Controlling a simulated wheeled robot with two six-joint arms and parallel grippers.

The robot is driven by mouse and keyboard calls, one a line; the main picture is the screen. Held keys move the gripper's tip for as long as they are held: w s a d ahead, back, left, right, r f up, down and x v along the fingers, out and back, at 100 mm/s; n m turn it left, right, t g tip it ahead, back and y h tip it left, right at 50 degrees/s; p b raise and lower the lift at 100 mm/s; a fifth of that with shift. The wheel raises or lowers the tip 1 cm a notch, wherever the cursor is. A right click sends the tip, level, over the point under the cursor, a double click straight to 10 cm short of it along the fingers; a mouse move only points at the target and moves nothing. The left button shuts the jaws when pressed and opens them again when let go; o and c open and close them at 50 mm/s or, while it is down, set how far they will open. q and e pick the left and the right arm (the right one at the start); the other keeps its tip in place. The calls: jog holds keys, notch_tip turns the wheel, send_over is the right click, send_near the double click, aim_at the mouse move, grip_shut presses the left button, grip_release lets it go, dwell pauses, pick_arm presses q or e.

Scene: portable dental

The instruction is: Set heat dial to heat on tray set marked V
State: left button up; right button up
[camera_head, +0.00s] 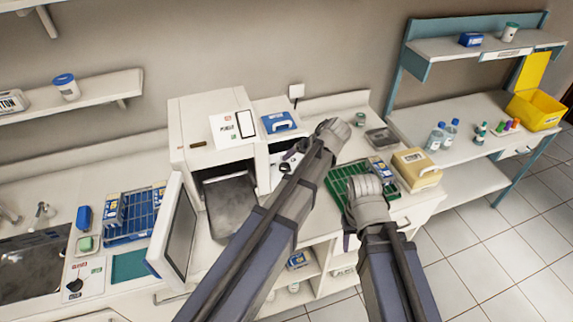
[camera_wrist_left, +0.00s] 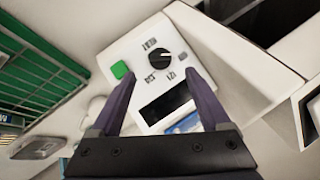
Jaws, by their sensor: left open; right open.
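A black round dial (camera_wrist_left: 160,59) sits on a white device panel in the left wrist view, its pale pointer mark facing right. Small labels surround it, too small to read surely. A green button (camera_wrist_left: 121,70) and a dark display (camera_wrist_left: 165,104) share the panel. My left gripper (camera_wrist_left: 160,74) is open, its purple fingers either side of the panel, with nothing between the tips. In the head view my left arm partly hides the white device (camera_head: 288,162). My right gripper (camera_head: 370,190) is over the green rack (camera_head: 335,186); its fingers are hard to see. I cannot make out a V mark.
A white cabinet (camera_head: 190,105) with an open door (camera_head: 172,225) stands left of my left arm. A blue rack (camera_head: 130,228) is further left. A beige box (camera_head: 417,168) stands right of the green rack. Bottles and a yellow bin (camera_head: 533,110) stand on the right bench.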

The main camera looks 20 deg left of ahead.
aim_at(287, 168)
pick_arm(q)
jog(key=b+x, duration=0.5)
jog(key=x, duration=0.1)
jog(key=shift+f, duration=0.3)
jog(key=shift+w+a+f+b, duration=0.15)
jog(key=shift+a+f+b, duration=0.25)
jog(key=shift+b, duration=0.1)
jog(key=shift+d, duration=0.1)
grip_shut()
